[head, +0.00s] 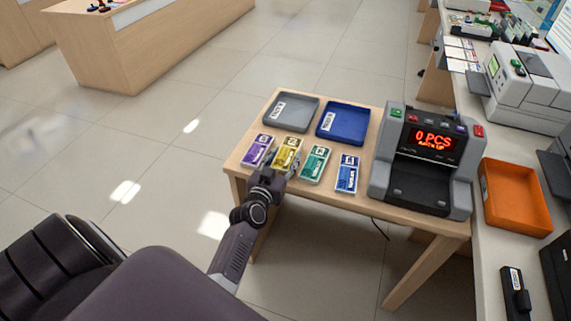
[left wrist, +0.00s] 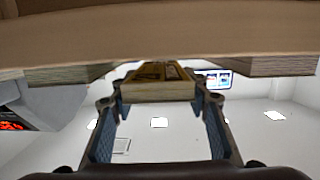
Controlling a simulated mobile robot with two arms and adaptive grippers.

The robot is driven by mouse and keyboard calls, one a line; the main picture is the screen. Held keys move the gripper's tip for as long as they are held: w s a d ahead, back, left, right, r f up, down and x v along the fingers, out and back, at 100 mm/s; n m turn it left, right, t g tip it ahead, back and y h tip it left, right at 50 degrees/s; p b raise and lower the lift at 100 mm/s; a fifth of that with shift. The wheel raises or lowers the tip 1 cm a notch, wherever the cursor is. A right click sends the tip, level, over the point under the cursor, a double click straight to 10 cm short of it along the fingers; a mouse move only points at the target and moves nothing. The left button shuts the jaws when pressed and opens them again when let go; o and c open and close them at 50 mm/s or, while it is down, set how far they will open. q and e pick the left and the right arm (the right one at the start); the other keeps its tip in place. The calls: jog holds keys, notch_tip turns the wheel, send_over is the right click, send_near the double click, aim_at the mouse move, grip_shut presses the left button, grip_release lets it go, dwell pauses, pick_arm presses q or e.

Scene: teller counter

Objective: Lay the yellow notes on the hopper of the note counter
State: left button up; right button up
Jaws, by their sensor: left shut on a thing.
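The yellow notes (head: 287,152) are a banded stack on the small wooden table, between the purple and green stacks. My left gripper (head: 280,174) is at their near end, its fingers closed around the stack. In the left wrist view the yellow notes (left wrist: 160,88) sit between the two fingertips of my left gripper (left wrist: 163,98). The notes look to be at or very near the table top; I cannot tell if they are lifted. The note counter (head: 381,155) stands at the table's right end, grey and black, its red display reading 0 PCS. My right gripper is out of view.
Purple notes (head: 257,150), green notes (head: 315,163) and blue notes (head: 347,173) lie close in the same row. A grey tray (head: 270,115) and a blue tray (head: 342,134) stand behind. An orange tray (head: 517,228) is on the right counter.

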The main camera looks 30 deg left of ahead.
pick_arm(q)
jog(key=shift+w+f+b, duration=0.1)
jog(key=shift+f+b, duration=0.2)
jog(key=shift+f, duration=0.65)
jog(key=shift+r, duration=0.15)
jog(key=o, duration=1.1)
jog(key=shift+f, duration=0.2)
jog(key=shift+o, duration=0.2)
